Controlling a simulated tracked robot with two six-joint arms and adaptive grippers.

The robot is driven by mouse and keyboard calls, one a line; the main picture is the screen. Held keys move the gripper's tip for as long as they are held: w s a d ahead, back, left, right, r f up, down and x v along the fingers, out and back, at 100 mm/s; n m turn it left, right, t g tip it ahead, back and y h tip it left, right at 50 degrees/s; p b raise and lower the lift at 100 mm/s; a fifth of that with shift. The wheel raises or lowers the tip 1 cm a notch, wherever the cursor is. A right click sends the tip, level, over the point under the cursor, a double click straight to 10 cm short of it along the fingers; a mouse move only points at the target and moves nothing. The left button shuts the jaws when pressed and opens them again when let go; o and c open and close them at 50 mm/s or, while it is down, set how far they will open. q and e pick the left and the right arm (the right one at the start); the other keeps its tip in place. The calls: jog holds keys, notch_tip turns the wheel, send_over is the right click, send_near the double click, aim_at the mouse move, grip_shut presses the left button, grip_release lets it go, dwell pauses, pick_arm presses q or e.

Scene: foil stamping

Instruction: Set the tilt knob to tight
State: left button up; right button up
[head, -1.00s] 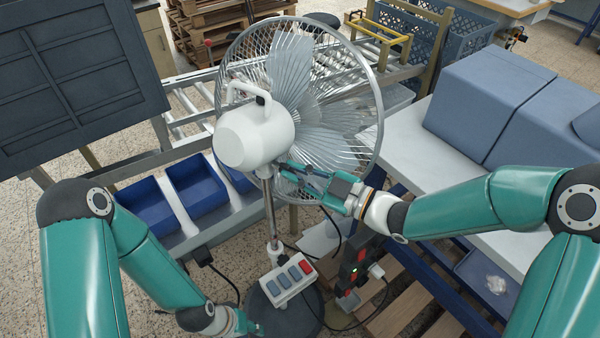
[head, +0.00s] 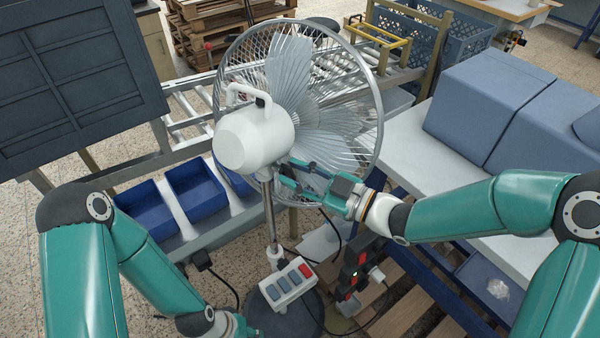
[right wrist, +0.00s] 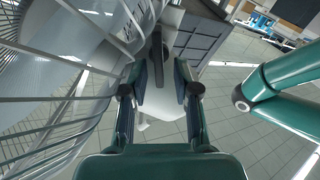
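A white fan motor housing (head: 254,137) sits on a chrome pole (head: 269,208) behind the round wire guard (head: 375,105). My right gripper (head: 284,174) is just below the housing, at the right of the pole top. In the right wrist view its two fingers (right wrist: 160,88) stand apart, pointing at the fan's white neck. A dark grey part (right wrist: 157,48), perhaps the tilt knob, shows between and beyond the fingertips; I see no clear contact. The knob's setting is not readable. My left gripper (head: 238,329) is low beside the fan base, small and partly cut off.
A white switch box (head: 288,284) with grey keys and one red key is on the lower pole, above the dark round base (head: 300,318). Blue bins (head: 197,188) stand behind at left. A grey-white table (head: 410,150) is at right. Cables run nearby.

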jog(key=v, duration=0.7)
jog(key=shift+d, duration=0.2)
jog(key=shift+s+f, duration=0.15)
jog(key=shift+s, duration=0.05)
